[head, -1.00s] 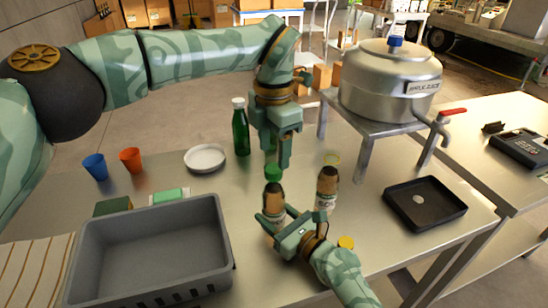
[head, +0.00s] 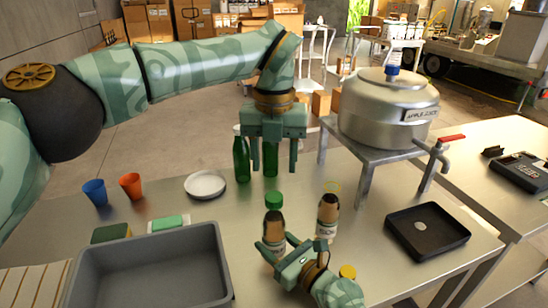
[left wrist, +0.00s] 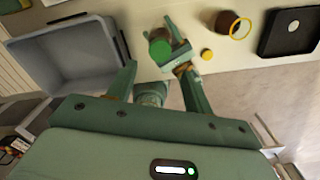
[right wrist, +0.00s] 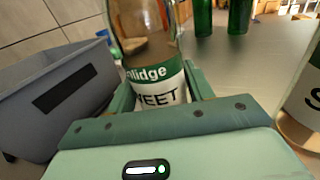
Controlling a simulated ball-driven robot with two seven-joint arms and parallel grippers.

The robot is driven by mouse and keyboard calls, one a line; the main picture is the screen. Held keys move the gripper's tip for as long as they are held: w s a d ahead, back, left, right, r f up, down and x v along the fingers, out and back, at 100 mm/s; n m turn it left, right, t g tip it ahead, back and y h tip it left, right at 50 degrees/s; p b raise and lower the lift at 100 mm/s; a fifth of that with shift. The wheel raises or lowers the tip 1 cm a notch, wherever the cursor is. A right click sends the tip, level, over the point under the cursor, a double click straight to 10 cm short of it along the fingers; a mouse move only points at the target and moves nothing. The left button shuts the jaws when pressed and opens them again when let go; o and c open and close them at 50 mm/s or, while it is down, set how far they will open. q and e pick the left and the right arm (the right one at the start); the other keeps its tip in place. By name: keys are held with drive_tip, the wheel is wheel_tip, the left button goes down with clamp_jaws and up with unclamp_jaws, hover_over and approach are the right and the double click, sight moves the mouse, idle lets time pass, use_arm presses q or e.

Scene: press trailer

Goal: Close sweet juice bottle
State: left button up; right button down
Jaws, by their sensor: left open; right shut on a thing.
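The sweet juice bottle (head: 274,228) stands upright on the table with a green cap (head: 274,200) on top of its mouth; whether the cap is screwed tight I cannot tell. Its label with "EET" shows in the right wrist view (right wrist: 155,85), where its top is cut off. My right gripper (head: 278,253) is shut around the lower bottle. My left gripper (head: 274,168) is open and empty above the cap, apart from it. The cap also shows beyond its fingers in the left wrist view (left wrist: 160,48).
A second juice bottle (head: 328,215) with a yellow-rimmed mouth stands to the right; a yellow cap (head: 347,271) lies nearby. Grey crate (head: 150,265), black tray (head: 428,230), white plate (head: 205,184), green bottles (head: 241,160) and steel pot (head: 388,110) stand around.

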sight(274, 196)
use_arm(q)
drive_tip(key=shift+f, duration=4)
drive_tip(key=c, duration=1)
drive_tip(key=o, duration=1.2)
drive_tip(key=shift+r, duration=0.1)
